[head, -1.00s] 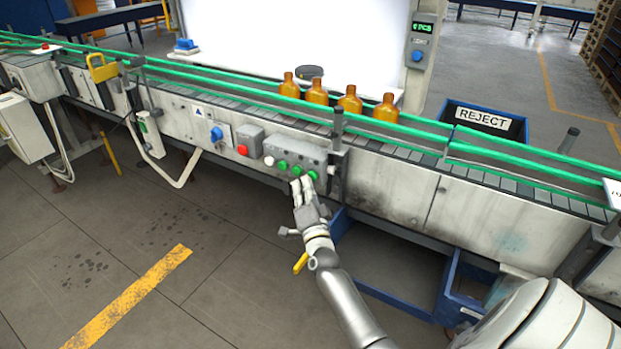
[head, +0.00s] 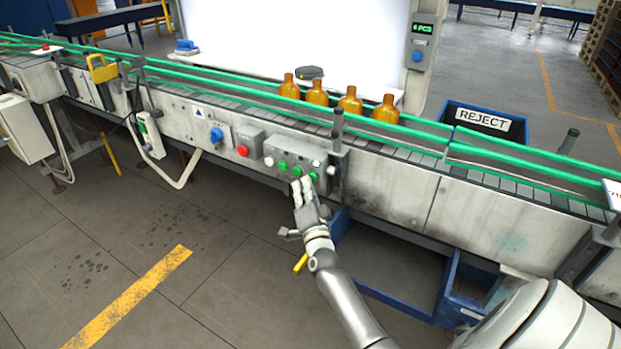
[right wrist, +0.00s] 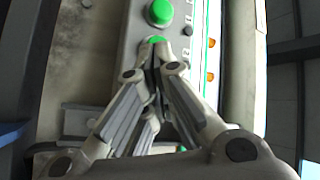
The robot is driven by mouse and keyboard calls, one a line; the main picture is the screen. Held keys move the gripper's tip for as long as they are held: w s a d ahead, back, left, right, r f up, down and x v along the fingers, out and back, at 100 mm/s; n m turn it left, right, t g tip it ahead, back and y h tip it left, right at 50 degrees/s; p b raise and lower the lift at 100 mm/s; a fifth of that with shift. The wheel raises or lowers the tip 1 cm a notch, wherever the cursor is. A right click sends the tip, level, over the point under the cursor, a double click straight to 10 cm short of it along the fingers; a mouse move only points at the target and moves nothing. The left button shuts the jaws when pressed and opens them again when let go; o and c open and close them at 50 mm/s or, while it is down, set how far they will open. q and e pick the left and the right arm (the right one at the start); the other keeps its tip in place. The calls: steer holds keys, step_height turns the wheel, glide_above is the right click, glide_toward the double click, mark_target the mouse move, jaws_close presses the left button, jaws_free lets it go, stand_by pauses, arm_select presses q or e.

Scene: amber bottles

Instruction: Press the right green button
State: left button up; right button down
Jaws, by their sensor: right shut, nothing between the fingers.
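A grey control box (head: 332,160) on the conveyor's front carries a row of buttons. In the right wrist view the fingertips (right wrist: 153,62) partly cover a green button (right wrist: 153,40); another green button (right wrist: 160,13) is clear above. I cannot tell whether they touch. My left gripper is not in view.
Several amber bottles (head: 349,100) stand on the conveyor behind green rails (head: 250,95). A red button (head: 242,150) and blue knob (head: 216,134) sit left of the box. A reject bin (head: 485,120) is behind. The floor at left front is open.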

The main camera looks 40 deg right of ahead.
steer(key=shift+s+a, duration=0.3)
steer(key=shift+a, duration=0.25)
steer(key=a, duration=0.1)
steer(key=s+a+p, duration=0.1)
steer(key=a, duration=0.1)
steer(key=s+a+p, duration=0.1)
steer(key=shift+a, duration=0.35)
stand_by(0.7)
